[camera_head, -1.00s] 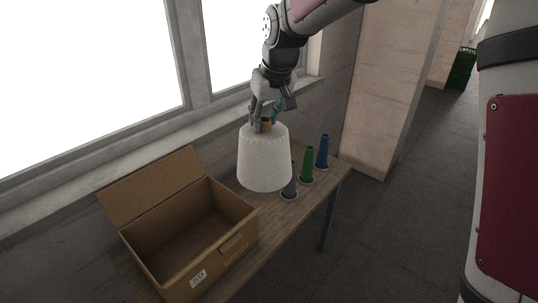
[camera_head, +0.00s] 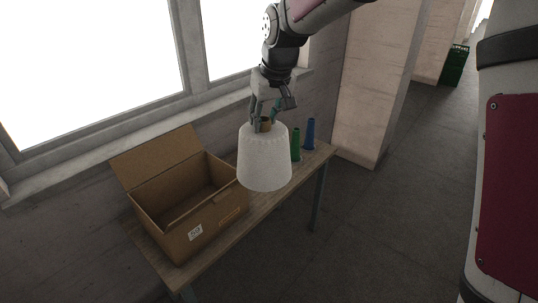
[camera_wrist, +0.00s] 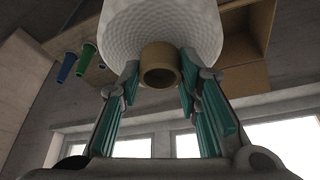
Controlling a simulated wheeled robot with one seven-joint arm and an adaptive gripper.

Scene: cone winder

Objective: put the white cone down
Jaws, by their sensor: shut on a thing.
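The white cone (camera_head: 265,162) is a large wound package with its wide end down, held in the air. In the head view it appears in front of the table's edge, to the right of the cardboard box. My gripper (camera_head: 264,118) is above it, shut on the brown tube at its narrow top. The wrist view shows the tube (camera_wrist: 160,65) between the teal-padded fingers of my gripper (camera_wrist: 159,78), with the white cone (camera_wrist: 165,25) beyond. The cone hides part of the table in the head view.
An open, empty-looking cardboard box (camera_head: 200,228) stands on the wooden table (camera_head: 262,207). A window is behind. A green crate (camera_head: 454,66) is far right on the floor.

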